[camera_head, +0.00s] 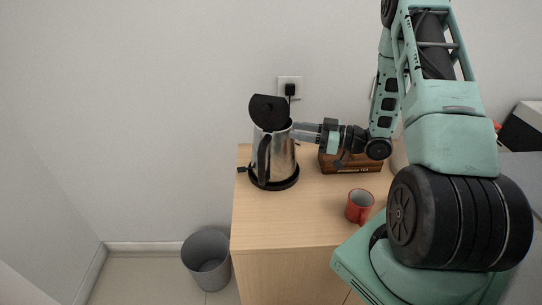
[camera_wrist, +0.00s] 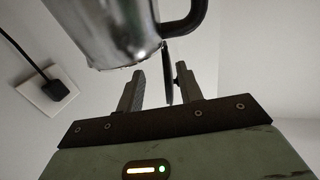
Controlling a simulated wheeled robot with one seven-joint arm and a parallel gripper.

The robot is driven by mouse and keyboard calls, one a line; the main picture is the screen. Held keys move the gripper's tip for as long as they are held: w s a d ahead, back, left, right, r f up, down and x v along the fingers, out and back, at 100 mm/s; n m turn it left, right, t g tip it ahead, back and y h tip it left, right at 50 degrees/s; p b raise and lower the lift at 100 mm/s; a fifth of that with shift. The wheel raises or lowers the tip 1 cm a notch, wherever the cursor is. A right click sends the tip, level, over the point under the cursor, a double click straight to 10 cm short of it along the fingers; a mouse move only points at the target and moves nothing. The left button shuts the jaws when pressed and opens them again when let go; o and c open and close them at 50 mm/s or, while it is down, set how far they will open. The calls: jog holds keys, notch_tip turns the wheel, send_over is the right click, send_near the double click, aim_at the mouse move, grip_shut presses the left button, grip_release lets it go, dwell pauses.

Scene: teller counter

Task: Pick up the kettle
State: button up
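The kettle (camera_head: 282,152) is shiny metal with a black handle. It stands upright on a round black base (camera_head: 288,184) on the wooden counter, its black lid (camera_head: 268,108) tipped up. My gripper (camera_head: 297,131) is at the right of the kettle's upper rim, pointing left. In the wrist view the kettle body (camera_wrist: 110,28) and handle (camera_wrist: 190,18) are at the top. My gripper (camera_wrist: 160,88) has its two fingers apart. A thin dark edge, perhaps the lid, lies between them, nearer the right finger. I cannot tell whether anything touches.
A red mug (camera_head: 359,206) stands on the counter (camera_head: 308,222), right and nearer. A brown wooden tea box (camera_head: 352,164) is behind, below my arm. A wall socket with a plug (camera_head: 290,88) is above the kettle. A grey bin (camera_head: 207,260) stands on the floor at left.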

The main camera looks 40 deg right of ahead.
aim_at(272, 128)
jog(key=x, duration=0.2)
jog(key=shift+w+a+p, duration=0.25)
jog(key=shift+w+p, duration=0.05)
jog(key=p+x, duration=0.1)
jog(key=x, duration=0.1)
jog(key=p+x, duration=0.1)
jog(key=x, duration=0.1)
jog(key=shift+s+a+r, duration=0.1)
jog(key=shift+s+a, duration=0.05)
jog(key=shift+a, duration=0.15)
jog(key=shift+w+a+p, duration=0.3)
jog(key=shift+w+p, duration=0.05)
jog(key=shift+w, duration=0.1)
grip_shut()
dwell(0.5)
